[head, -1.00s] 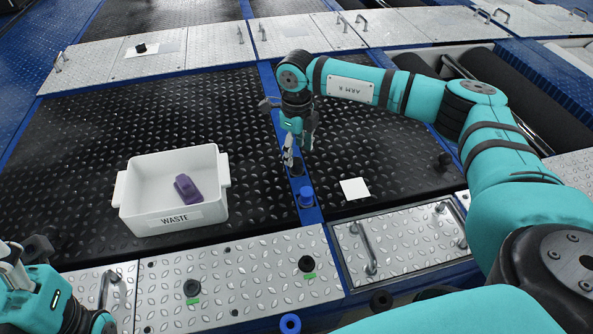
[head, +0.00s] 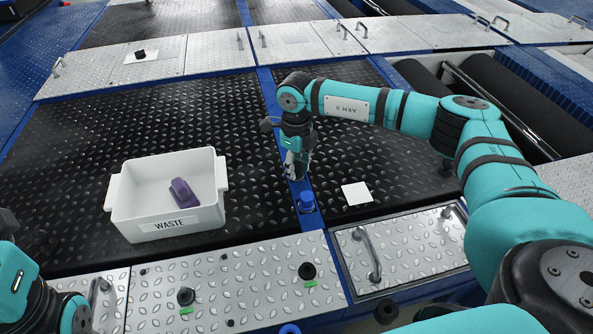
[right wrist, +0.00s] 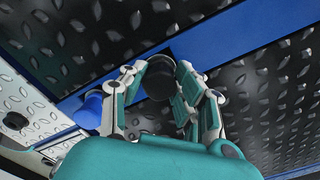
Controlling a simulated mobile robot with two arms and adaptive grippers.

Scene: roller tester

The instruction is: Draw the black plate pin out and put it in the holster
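My right gripper (head: 297,170) points down at the narrow blue beam between two black tread plates. In the right wrist view a round black knob (right wrist: 158,82), apparently the black plate pin, sits between the fingers of my right gripper (right wrist: 163,85). The fingers stand apart on both sides of it; I see no firm grip. In the head view the gripper hides this pin. A blue pin (head: 306,202) stands on the beam just nearer to me, and also shows in the right wrist view (right wrist: 92,108). My left arm shows at lower left, its fingers out of frame. I cannot identify the holster.
A white WASTE bin (head: 166,230) holding a purple object (head: 183,193) stands left. Black knobs with green marks (head: 307,271) (head: 186,297) stand on the near silver plate. A white square (head: 356,193) lies on the right black plate. Handles rise from the hatch (head: 405,250).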

